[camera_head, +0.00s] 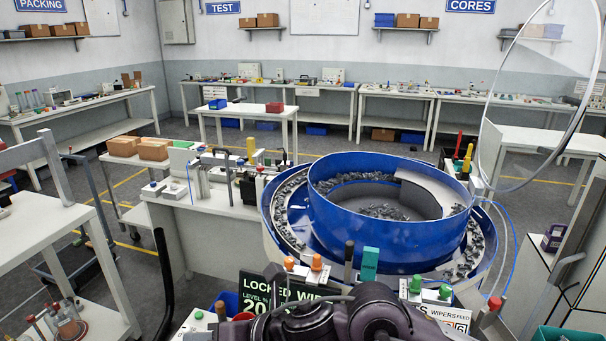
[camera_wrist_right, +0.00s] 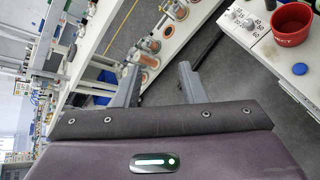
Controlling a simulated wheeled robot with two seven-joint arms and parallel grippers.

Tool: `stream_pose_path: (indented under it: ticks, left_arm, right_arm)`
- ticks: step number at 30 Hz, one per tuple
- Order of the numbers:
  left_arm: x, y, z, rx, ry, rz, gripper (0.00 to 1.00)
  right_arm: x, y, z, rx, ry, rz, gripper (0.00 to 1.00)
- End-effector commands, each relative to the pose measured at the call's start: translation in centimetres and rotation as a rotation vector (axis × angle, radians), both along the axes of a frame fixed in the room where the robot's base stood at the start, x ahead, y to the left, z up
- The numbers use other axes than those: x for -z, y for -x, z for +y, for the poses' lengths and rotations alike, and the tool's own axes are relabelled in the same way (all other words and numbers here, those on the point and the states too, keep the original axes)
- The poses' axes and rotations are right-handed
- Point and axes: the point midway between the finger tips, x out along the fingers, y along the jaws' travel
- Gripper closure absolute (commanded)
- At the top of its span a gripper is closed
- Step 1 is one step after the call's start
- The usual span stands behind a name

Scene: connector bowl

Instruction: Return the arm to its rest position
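My right gripper (camera_wrist_right: 160,67) shows in the right wrist view with its two grey fingers spread apart and nothing between them. Its fingers are over the open floor, between a shelf with spools and a white bench. In the head view a dark purple part of my arm (camera_head: 360,318) is at the bottom centre, in front of the blue bowl feeder (camera_head: 390,243). The right gripper's fingers cannot be made out in the head view. My left gripper shows in neither view.
A locked-wiper sign (camera_head: 262,295) and orange and green knobs stand close around my arm. The bowl holds many small grey parts. In the wrist view, a red cup (camera_wrist_right: 292,24) and a blue cap (camera_wrist_right: 300,69) sit on the white bench (camera_wrist_right: 262,50) at right.

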Motion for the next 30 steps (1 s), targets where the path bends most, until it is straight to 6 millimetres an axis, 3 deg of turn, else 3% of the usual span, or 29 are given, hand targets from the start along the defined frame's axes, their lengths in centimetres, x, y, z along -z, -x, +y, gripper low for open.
stream_pose_path:
  ticks: [4,8,11,15,21,24,30]
  left_arm:
    - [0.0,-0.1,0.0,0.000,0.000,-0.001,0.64]
    - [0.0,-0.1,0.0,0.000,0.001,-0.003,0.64]
    - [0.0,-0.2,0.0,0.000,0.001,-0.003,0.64]
    - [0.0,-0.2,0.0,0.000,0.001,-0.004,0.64]
    - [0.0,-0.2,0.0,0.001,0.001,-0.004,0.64]
    - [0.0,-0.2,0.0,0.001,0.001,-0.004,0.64]
    - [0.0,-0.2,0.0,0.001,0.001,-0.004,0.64]
  right_arm:
    - [-1.8,-0.3,-0.1,0.295,-0.260,0.264,0.63]
    - [-2.1,-1.8,-2.9,0.593,-0.466,0.521,0.63]
    - [-0.9,-3.0,-6.6,0.846,-0.612,0.732,0.63]
    - [2.9,-3.3,-13.4,1.239,-0.795,1.026,0.63]
    - [9.8,0.2,-23.0,1.802,-0.988,1.350,0.63]
    - [12.3,2.6,-26.3,2.013,-1.048,1.437,0.63]
    - [15.6,7.4,-31.0,2.353,-1.126,1.531,0.63]
